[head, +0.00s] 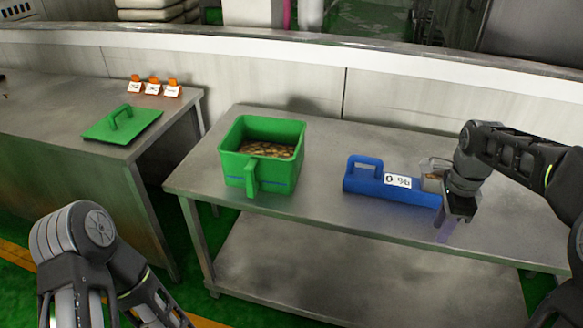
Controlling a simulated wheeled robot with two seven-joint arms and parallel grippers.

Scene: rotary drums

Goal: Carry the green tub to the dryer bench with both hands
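The green tub (278,174) stands upright on a grey metal bench (325,150). It is open on top and holds small brownish pieces. A handle shows on its front side. My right gripper (445,229) points down at the front edge of this bench, beside the right end of the blue scale, well to the right of the tub. Its purple fingers overlap, so I cannot tell whether they are open or shut. My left arm is at the lower left; its gripper is out of the picture. Neither gripper touches the tub. I cannot tell which bench is the dryer bench.
A blue scale (362,184) with a display and a clear cup (432,180) sits right of the tub. Another metal bench (55,110) at the left bears a green lid (140,127) and orange-and-white tags (153,88). A gap separates the benches. A low wall runs behind.

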